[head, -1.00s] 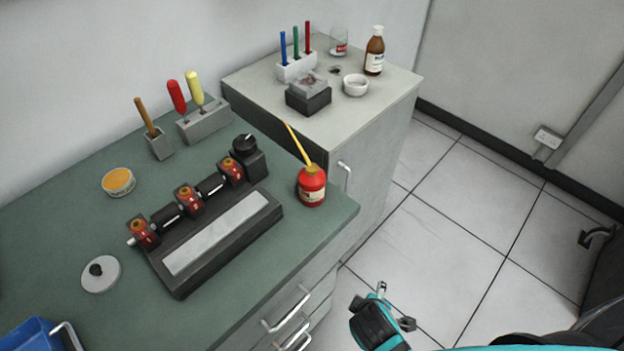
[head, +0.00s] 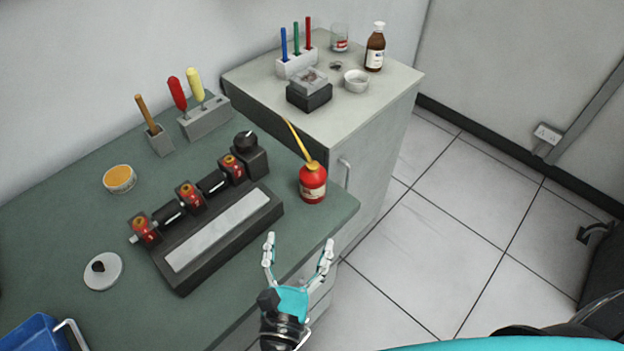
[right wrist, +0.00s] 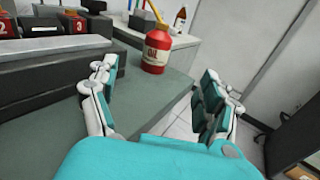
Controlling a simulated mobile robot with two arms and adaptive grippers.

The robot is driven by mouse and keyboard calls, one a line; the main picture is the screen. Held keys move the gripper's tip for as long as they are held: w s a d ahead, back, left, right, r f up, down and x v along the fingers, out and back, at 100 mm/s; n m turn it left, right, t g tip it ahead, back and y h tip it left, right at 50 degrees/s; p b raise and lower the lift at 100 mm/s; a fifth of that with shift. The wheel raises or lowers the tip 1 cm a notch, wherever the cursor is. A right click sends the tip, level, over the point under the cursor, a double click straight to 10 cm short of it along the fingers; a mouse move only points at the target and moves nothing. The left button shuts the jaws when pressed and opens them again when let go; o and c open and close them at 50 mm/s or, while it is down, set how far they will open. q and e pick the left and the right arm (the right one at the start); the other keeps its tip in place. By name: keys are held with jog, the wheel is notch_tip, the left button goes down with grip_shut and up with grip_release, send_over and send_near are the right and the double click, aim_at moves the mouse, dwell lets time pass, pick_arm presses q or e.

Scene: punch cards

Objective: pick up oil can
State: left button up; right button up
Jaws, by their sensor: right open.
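The oil can (head: 312,187) is red with a yellow cap and a long yellow spout that leans up to the left. It stands upright on the green bench top near its right corner. My right gripper (head: 298,250) is open and empty, in front of the oil can at the bench's front edge, with its fingers pointing towards it. In the right wrist view the oil can (right wrist: 156,52) shows ahead, between and beyond the open fingers (right wrist: 155,95), with its "OIL" label facing me. The gripper does not touch it. My left gripper is not in view.
A black device (head: 183,285) with a pale plate and red numbered units stands left of the oil can. A grey cabinet (head: 395,95) stands behind, holding a brown bottle (head: 375,48) and a pen block (head: 296,66). A blue bin (head: 35,335) is at lower left.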

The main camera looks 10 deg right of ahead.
aim_at(311, 185)
jog(key=shift+w+a+r+n, duration=0.2)
jog(key=shift+w+r+n, duration=0.15)
jog(key=shift+r+n, duration=0.05)
jog(key=p+x, duration=0.3)
jog(key=x, duration=0.8)
jog(key=shift+w+d+r, duration=0.1)
jog(key=shift+w, duration=0.1)
jog(key=p+x, duration=0.2)
jog(key=x, duration=0.3)
jog(key=shift+s+d, duration=0.1)
jog(key=shift+d, duration=0.05)
jog(key=c, duration=1.5)
